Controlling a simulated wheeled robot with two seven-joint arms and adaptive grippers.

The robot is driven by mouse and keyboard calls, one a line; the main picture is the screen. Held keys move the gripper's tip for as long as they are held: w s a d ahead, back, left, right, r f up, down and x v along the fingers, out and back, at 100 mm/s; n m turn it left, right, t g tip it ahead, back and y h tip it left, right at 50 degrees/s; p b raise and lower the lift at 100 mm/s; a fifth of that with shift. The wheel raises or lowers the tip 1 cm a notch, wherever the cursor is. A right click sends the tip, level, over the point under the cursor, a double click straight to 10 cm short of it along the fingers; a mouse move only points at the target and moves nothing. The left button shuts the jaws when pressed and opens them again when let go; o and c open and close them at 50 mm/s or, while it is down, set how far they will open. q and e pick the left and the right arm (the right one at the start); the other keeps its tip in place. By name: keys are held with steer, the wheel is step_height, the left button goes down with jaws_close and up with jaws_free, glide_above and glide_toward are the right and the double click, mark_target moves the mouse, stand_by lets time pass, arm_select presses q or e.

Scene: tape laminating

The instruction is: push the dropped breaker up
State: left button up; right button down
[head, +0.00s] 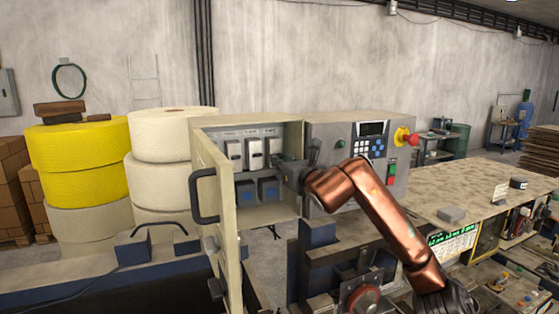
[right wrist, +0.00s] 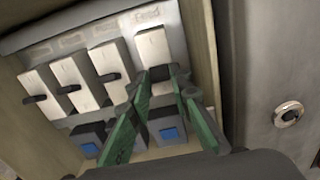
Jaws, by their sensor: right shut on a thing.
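An open beige electrical cabinet (head: 302,135) holds a row of white breakers with dark levers. The left ones show in the head view (head: 254,147). In the right wrist view the rightmost breaker (right wrist: 152,45) stands at the end of the row, beside the others (right wrist: 110,62). My right gripper (right wrist: 162,73) is at the lower part of this breaker, its green-sided fingers shut on the dark breaker lever between the tips. In the head view my right gripper (head: 286,168) reaches into the cabinet and hides that breaker. My left gripper is not in view.
The cabinet door (head: 212,220) stands open at the left, with a dark handle. Blue-fronted units (right wrist: 170,134) sit below the breakers. A control panel (head: 345,130) with keypad and red button adjoins on the right. Large yellow rolls (head: 80,160) stand at the left.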

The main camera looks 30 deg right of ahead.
mark_target(277, 154)
steer(key=shift+r+p, duration=0.35)
steer(key=r+g+p, duration=0.1)
steer(key=g+p, duration=0.1)
steer(key=p, duration=0.2)
steer(key=r+g+p, duration=0.1)
steer(key=g+p, duration=0.1)
steer(key=p, duration=0.3)
steer(key=r+g+p, duration=0.1)
steer(key=g+p, duration=0.1)
steer(key=p, duration=0.2)
steer(key=shift+w+g+p, duration=0.2)
steer(key=shift+g+p, duration=0.1)
steer(key=shift+w+g+p, duration=0.1)
steer(key=shift+g+p, duration=0.4)
steer(key=shift+g, duration=0.1)
steer(key=shift+w+r+g+y, duration=0.1)
steer(key=shift+g+y, duration=0.2)
steer(key=shift+g, duration=0.3)
steer(key=c, duration=2.2)
jaws_free()
steer(key=shift+d, duration=0.1)
steer(key=shift+o, duration=0.8)
steer(key=shift+w+g, duration=0.15)
steer(key=shift+g, duration=0.15)
